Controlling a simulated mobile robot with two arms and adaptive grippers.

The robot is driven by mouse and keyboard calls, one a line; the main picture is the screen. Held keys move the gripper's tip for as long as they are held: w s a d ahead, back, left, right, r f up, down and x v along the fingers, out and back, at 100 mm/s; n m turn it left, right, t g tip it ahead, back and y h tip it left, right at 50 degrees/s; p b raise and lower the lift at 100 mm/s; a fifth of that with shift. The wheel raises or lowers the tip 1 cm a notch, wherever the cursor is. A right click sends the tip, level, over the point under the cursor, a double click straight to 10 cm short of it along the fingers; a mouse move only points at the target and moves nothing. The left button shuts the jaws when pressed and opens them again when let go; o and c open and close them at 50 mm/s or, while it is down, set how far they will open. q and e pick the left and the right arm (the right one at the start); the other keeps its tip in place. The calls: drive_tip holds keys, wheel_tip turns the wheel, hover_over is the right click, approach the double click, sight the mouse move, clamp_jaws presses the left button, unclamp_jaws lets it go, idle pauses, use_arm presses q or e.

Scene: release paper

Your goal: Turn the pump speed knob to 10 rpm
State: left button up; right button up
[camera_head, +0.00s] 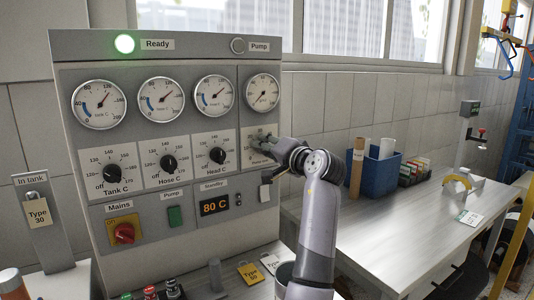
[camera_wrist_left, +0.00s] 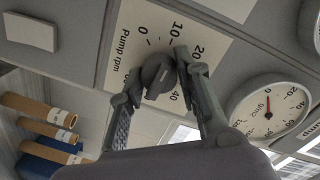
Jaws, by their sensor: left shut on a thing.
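The pump speed knob (camera_wrist_left: 154,76) is a dark round knob on a white plate marked "Pump rpm" (camera_wrist_left: 122,50), with 0, 10, 20 and 40 around it in the left wrist view. My left gripper (camera_wrist_left: 157,70) is shut on the knob, one finger on each side. The direction of the knob's pointer is hard to read. In the head view my left gripper (camera_head: 264,142) is at the panel's right column, below the g/m2 gauge (camera_head: 263,92), and hides most of the knob and its scale.
Tank, hose and head knobs (camera_head: 168,163) line the panel to the left. Below are a red mains switch (camera_head: 123,233), a green pump button (camera_head: 174,216) and a display (camera_head: 215,205) reading 80 C. A blue bin (camera_head: 374,175) stands on the bench at right.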

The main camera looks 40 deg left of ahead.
use_arm(q)
drive_tip(key=shift+f+n, duration=0.2)
drive_tip(key=shift+n, duration=0.2)
drive_tip(key=o, duration=1.1)
drive_tip(key=shift+r, duration=0.1)
drive_tip(key=shift+o, duration=0.2)
drive_tip(key=v, duration=1.2)
